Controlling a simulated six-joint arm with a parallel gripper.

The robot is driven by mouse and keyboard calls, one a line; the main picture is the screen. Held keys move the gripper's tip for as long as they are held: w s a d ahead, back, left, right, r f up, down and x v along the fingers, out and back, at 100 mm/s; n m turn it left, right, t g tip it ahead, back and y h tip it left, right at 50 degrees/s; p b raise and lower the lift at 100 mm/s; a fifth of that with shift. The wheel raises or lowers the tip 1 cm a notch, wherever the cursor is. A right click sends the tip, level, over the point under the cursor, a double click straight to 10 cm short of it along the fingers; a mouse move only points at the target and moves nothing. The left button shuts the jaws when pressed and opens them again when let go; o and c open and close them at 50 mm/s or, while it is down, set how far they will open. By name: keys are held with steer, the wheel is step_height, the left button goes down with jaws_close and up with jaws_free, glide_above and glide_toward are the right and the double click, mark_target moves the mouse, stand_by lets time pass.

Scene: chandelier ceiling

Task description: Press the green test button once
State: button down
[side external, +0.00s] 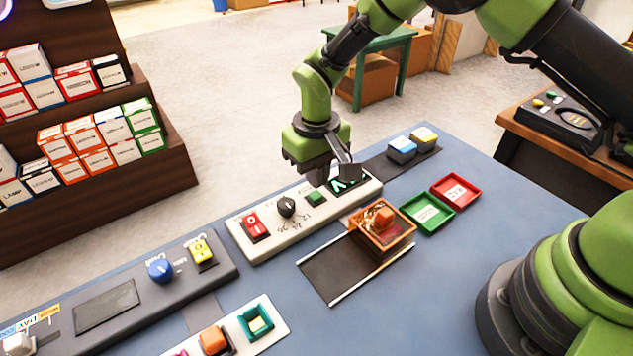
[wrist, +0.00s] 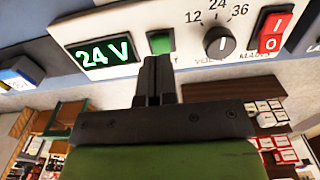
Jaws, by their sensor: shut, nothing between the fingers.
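The green test button (side external: 315,198) is a small square on a pale panel (side external: 268,247), between a black knob (side external: 286,206) and a lit display (side external: 349,182). In the wrist view the green button (wrist: 160,42) is just beyond my fingertips, and the display (wrist: 105,52) reads "24 V". My gripper (side external: 318,180) is shut and empty, over the panel close to the button. It also shows in the wrist view (wrist: 157,62), its fingertips lined up near the button's lower edge. I cannot tell whether they touch it.
A red rocker switch (side external: 254,226) is at the panel's left end. An open wooden box (side external: 383,232) stands in front of the panel, with green (side external: 427,213) and red (side external: 456,191) trays to its right. Another panel with a blue knob (side external: 160,269) lies to the left.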

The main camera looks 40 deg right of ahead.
mark_target(317, 195)
steer(key=shift+f, duration=1.2)
steer(key=shift+s+f, duration=0.1)
steer(key=shift+f, duration=1)
step_height(317, 195, up, 15)
steer(key=shift+w, duration=0.3)
steer(key=shift+r, duration=0.1)
